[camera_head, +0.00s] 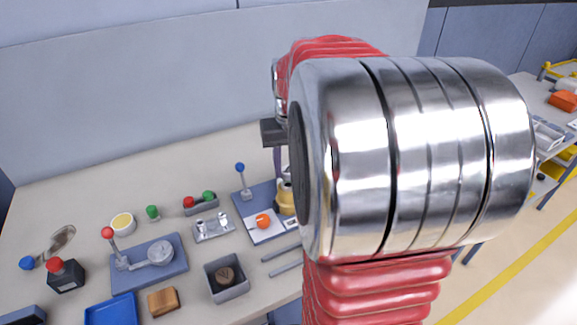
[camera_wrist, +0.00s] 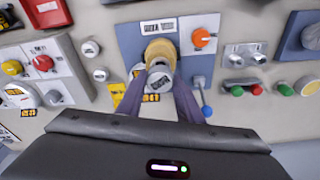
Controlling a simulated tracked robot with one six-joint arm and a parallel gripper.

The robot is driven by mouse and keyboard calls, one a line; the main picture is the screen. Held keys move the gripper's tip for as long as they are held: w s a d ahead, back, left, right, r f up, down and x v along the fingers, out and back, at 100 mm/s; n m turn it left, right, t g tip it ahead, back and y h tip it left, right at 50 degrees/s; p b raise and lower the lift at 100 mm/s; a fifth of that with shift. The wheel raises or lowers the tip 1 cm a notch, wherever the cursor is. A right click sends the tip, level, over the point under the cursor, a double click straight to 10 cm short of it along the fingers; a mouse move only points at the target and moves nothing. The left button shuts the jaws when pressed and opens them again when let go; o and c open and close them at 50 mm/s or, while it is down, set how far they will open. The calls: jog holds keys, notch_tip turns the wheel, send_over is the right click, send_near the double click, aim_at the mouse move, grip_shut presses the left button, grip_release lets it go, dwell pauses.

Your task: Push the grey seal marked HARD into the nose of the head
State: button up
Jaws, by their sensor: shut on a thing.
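In the wrist view, a grey round seal (camera_wrist: 159,82) with dark lettering sits between the fingertips of my gripper (camera_wrist: 158,78), which is shut on it. The lettering is too small to read surely. The brass-yellow head (camera_wrist: 161,48) is directly beyond the seal, in line with it, on a blue plate (camera_wrist: 130,38). The seal overlaps the head's near end in the picture; I cannot tell whether it touches or is inside the nose. In the head view, the head (camera_head: 286,198) is partly hidden behind my arm, and the seal is hidden.
An orange knob (camera_wrist: 201,38) and a blue-knobbed lever (camera_wrist: 206,110) are on the plate close to the head. Two loose pale round pieces (camera_wrist: 90,48) lie to the left in the wrist view. A grey bin (camera_head: 226,279) and a lever press (camera_head: 150,259) stand on the bench.

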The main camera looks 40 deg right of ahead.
jog(key=shift+f, duration=0.75)
dwell(1.2)
jog(key=shift+r, duration=0.35)
jog(key=shift+f, duration=0.7)
dwell(1.8)
jog(key=o, duration=1.1)
notch_tip(320, 180, up, 14)
jog(key=s+a, duration=0.1)
jog(key=shift+s+f, duration=0.2)
jog(key=shift+s, duration=0.15)
